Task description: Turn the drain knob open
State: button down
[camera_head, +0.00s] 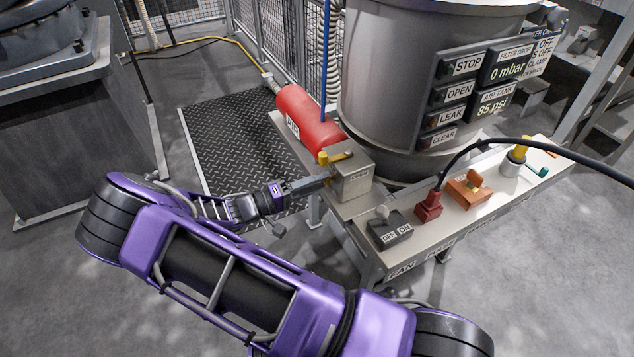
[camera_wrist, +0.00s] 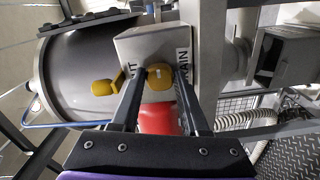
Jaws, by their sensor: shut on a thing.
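The drain knob is a yellow knob (camera_wrist: 159,77) on the face of a grey metal box (camera_wrist: 135,45) whose side label reads in part "AIN" in the wrist view. My gripper (camera_wrist: 159,74) has one finger on each side of this knob and is shut on it. In the head view the box (camera_head: 354,181) stands at the bench's left end, with my gripper (camera_head: 327,179) reaching its left face. There the knob is mostly hidden by the fingers. A second yellow handle (camera_head: 336,157) is on top of the box; it also shows in the wrist view (camera_wrist: 102,87).
A red air tank (camera_head: 307,118) lies behind the box. The bench (camera_head: 415,245) also carries an off/on switch (camera_head: 389,230), a red plug (camera_head: 429,205) with a black cable, and an orange valve (camera_head: 468,188). A large grey drum (camera_head: 395,80) with display panels stands behind.

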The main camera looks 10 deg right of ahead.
jog(key=shift+c, duration=2)
grip_release()
jog(key=shift+a, duration=0.1)
jog(key=v, duration=1.7)
jog(key=shift+a, duration=0.2)
